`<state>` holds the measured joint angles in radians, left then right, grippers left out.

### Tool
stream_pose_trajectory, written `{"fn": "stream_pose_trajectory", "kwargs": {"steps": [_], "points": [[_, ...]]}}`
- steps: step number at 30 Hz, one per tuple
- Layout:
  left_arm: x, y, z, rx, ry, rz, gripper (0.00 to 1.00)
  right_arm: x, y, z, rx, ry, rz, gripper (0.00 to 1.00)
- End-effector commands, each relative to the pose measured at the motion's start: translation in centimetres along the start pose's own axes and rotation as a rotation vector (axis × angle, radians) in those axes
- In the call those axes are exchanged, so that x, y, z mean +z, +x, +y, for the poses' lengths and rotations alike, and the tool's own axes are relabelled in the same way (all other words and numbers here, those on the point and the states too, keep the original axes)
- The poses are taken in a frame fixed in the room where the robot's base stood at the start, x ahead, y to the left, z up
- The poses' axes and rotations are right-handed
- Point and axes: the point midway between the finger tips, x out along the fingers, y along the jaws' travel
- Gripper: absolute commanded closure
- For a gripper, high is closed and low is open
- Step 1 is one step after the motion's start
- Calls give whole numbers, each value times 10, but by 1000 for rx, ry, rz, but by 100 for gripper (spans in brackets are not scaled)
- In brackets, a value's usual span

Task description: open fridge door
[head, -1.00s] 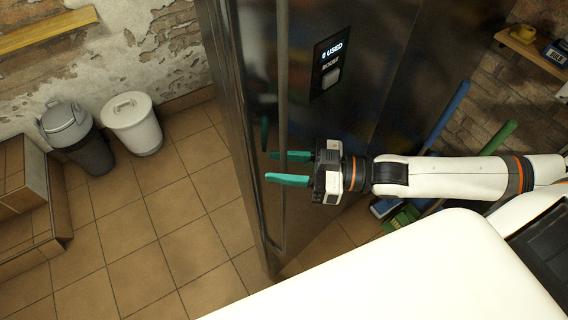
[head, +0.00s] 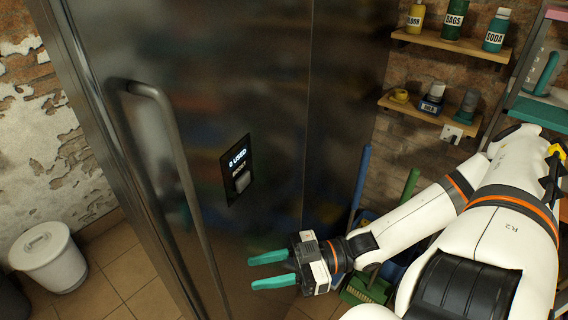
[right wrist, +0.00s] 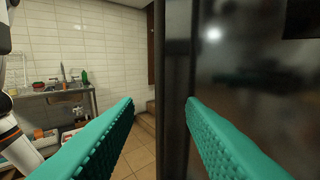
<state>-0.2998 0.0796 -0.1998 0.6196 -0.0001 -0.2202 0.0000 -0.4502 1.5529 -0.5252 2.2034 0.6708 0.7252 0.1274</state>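The fridge (head: 270,110) is a tall dark metal cabinet filling the middle of the head view, its door apparently shut. A long vertical bar handle (head: 178,150) runs down the door's left side. A small panel (head: 237,170) with lit text is right of the handle. My right gripper (head: 252,273) is open and empty, its teal fingers pointing left, low in front of the door and right of the handle in the picture. In the right wrist view, a dark upright strip (right wrist: 173,110) shows between the spread fingers; whether it is handle or door edge is unclear. My left gripper is out of view.
A white bin (head: 50,258) stands on the tiled floor at left. Wall shelves (head: 450,42) with bottles, and a broom (head: 368,285), are right of the fridge. A sink counter (right wrist: 50,90) is far back in the right wrist view.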

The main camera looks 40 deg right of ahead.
Motion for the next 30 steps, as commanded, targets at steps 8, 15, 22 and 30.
{"fn": "stream_pose_trajectory", "kwargs": {"steps": [8, 15, 22, 30], "points": [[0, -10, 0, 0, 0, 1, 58, 1, -31, 0, 0, 0, 0, 64], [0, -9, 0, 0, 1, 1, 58, 0, -34, 0, -1, -1, -2, 64], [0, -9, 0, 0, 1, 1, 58, 0, -33, 0, -1, -1, -2, 64], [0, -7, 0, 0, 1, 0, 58, -15, -36, -10, -29, -25, 15, 64]]}}
